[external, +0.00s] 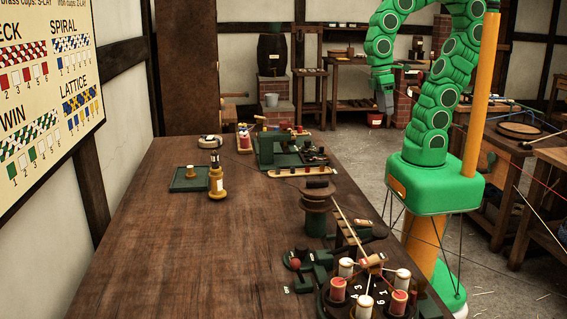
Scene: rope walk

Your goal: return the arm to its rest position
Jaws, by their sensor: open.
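My green segmented arm rises from its green base at the right of the external view and arches over at the top. My gripper (384,100) hangs down at the left end of this arch, grey and small in the picture. It is open, and I see nothing between its jaws. It is in the air beyond the right edge of the wooden table (170,260), apart from everything on it.
Dark green apparatus (272,150) stands at the table's far end, with a brass-coloured bottle-like piece (216,182) nearer. A round rack of spools (338,290) fills the near right corner. The table's left part is clear. Workbenches (545,158) stand behind my arm at the right.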

